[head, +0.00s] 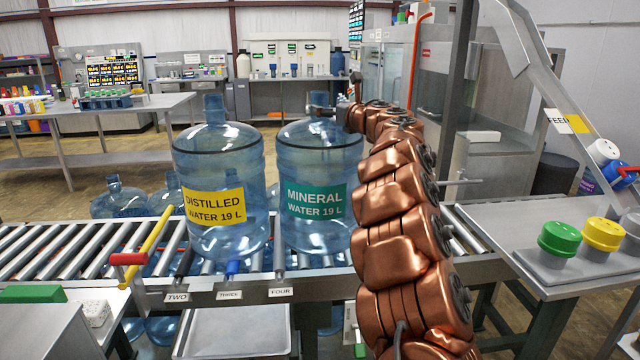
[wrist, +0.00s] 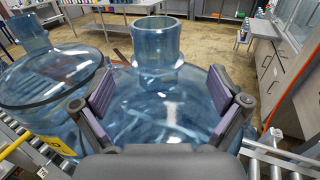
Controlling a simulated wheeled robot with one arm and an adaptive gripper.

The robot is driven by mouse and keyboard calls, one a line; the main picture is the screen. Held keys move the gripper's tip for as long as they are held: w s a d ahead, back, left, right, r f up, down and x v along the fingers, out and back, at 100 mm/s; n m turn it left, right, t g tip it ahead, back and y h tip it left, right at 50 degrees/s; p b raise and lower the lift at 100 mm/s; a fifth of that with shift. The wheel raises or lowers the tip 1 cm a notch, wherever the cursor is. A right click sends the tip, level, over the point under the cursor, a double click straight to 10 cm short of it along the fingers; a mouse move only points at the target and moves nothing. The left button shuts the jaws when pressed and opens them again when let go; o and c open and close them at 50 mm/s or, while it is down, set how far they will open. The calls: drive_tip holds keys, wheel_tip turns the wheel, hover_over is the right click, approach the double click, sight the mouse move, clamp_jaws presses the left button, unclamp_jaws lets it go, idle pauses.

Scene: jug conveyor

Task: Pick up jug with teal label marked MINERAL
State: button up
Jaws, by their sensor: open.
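The blue jug with the teal MINERAL label (head: 316,200) stands upright on the roller conveyor, above the tag FOUR. My gripper (head: 322,108) is at the height of its neck, at the end of my copper arm. In the wrist view my gripper (wrist: 162,98) is open, with one pad on each side of the mineral jug's shoulder and its neck (wrist: 155,42) standing upright just beyond the fingertips. The pads do not close on the neck. Whether a pad touches the jug is unclear.
A jug with a yellow DISTILLED label (head: 215,180) stands close to the left, also in the wrist view (wrist: 45,75). Green and yellow buttons (head: 560,238) sit at right. More jugs stand behind and below.

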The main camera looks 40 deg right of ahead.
drive_tip(key=shift+a+f+p+x, duration=0.15)
drive_tip(key=shift+p+x, duration=0.3)
drive_tip(key=shift+x, duration=0.35)
drive_tip(key=shift+a+f+p+x, duration=0.1)
drive_tip(key=shift+p+x, duration=0.35)
drive_tip(key=shift+x, duration=0.4)
drive_tip(key=shift+p+x, duration=0.65)
drive_tip(key=shift+x, duration=0.35)
drive_tip(key=shift+c, duration=0.2)
drive_tip(key=shift+s, duration=0.1)
clamp_jaws()
